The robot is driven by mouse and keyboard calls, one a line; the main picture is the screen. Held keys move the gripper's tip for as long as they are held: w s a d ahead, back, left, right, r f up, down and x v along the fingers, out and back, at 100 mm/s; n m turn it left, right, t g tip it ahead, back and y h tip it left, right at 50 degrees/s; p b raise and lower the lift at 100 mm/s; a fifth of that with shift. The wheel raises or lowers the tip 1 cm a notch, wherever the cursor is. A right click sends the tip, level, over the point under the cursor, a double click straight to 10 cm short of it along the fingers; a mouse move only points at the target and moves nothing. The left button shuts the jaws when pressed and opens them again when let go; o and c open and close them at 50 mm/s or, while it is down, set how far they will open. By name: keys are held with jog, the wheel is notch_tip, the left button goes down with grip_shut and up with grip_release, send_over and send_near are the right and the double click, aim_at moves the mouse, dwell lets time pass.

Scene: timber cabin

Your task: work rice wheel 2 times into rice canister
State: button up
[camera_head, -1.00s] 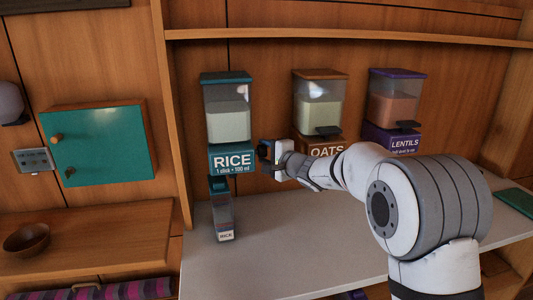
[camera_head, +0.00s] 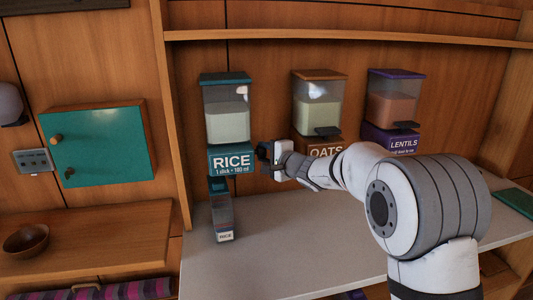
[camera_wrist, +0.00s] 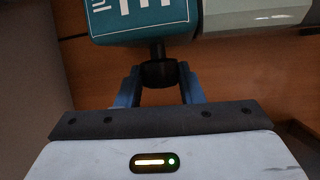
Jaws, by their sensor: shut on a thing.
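The rice dispenser (camera_head: 230,159) is on the back wall, with a teal lid, a clear hopper partly full of pale grain, and a teal base lettered RICE, "1 click". The rice canister (camera_head: 222,214), clear with a RICE label, stands upright on the counter below it. Its fill is hard to make out. My gripper (camera_head: 268,154) is at the right side of the dispenser base. In the wrist view my gripper (camera_wrist: 160,88) has its two blue fingers on either side of the dark rice wheel (camera_wrist: 158,72), shut on it. In the head view the wheel is mostly hidden by my gripper.
The oats dispenser (camera_head: 319,104) and lentils dispenser (camera_head: 394,100) hang to the right, close behind my arm. The grey counter (camera_head: 290,240) is clear in front. A teal cabinet (camera_head: 95,143) and a wooden bowl (camera_head: 26,239) are at left.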

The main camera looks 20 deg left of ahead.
jog(key=shift+r+p, duration=0.25)
jog(key=shift+p, duration=0.7)
jog(key=g+h+p, duration=0.1)
jog(key=p, duration=0.1)
jog(key=shift+r+p, duration=0.3)
jog(key=p, duration=0.2)
jog(key=m+g+h+p, duration=0.1)
jog(key=p, duration=0.2)
jog(key=shift+r, duration=0.25)
jog(key=p, duration=0.4)
jog(key=g+h+p, duration=0.1)
jog(key=p, duration=0.2)
jog(key=shift+w+a+r+m+g+h+p, duration=0.1)
jog(key=shift+r+m+g+h+p, duration=0.05)
jog(key=shift+m+g+h+p, duration=0.2)
jog(key=g+p, duration=0.1)
jog(key=p, duration=0.3)
jog(key=shift+w+h, duration=0.1)
jog(key=shift+h, duration=0.25)
jog(key=shift+w+a+f+m+g+h+p, duration=0.1)
jog(key=shift+m+g+h+p, duration=0.1)
jog(key=shift+g+h+p, duration=0.3)
jog(key=shift+w+a+f+m+g+h+p, duration=0.15)
jog(key=shift+g+h+p, duration=0.15)
jog(key=shift+g, duration=0.25)
jog(key=shift+r+m+g+h+p, duration=0.15)
jog(key=shift+m+g+h+p, duration=0.15)
jog(key=shift+g+h, duration=0.6)
jog(key=shift+r+g, duration=0.1)
jog(key=shift+g, duration=0.2)
